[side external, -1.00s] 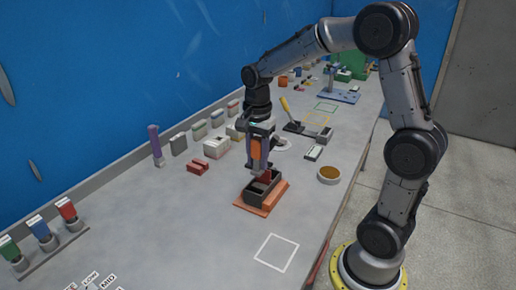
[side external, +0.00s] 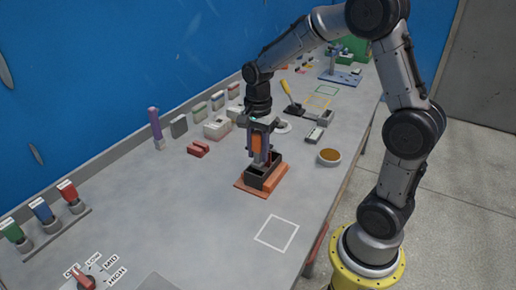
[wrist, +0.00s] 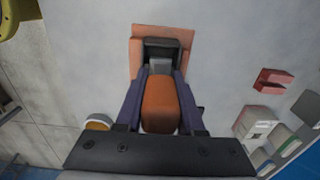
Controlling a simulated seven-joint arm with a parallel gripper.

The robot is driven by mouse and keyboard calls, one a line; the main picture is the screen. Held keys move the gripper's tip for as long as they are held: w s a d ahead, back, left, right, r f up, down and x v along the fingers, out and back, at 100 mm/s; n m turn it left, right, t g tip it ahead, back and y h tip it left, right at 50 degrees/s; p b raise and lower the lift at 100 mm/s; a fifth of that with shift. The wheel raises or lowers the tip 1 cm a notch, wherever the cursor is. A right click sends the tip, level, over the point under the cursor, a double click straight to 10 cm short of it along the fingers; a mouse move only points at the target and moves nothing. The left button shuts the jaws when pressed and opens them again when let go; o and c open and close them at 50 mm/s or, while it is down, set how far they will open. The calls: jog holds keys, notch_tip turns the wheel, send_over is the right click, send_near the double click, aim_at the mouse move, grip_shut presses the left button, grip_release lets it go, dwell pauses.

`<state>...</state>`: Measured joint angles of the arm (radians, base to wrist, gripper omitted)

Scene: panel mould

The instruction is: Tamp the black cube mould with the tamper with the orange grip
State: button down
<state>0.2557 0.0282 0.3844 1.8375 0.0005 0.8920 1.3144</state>
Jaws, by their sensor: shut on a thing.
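The black cube mould (side external: 270,178) sits on an orange base plate (side external: 243,186) on the bench. It also shows in the wrist view (wrist: 161,43), with its open top towards me. My gripper (side external: 258,140) is shut on the orange grip of the tamper (side external: 257,145), which is upright above the mould. In the wrist view the orange grip (wrist: 159,105) lies between both fingers. The tamper's grey foot shows at the mould's opening. I cannot tell how deep the foot is or whether it touches the contents. The fingers hide part of the tamper.
A round bowl of brown material (side external: 329,157) stands to the right. A red block (side external: 198,149) and a purple-gripped tool (side external: 155,128) stand to the left. Several small boxes line the wall. A white outlined square (side external: 277,232) and the bench around it are clear.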

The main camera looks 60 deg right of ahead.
jog(key=shift+f, duration=1.4)
jog(key=shift+r, duration=1.85)
jog(key=shift+f, duration=1.85)
jog(key=shift+r, duration=1.8)
jog(key=shift+f, duration=0.15)
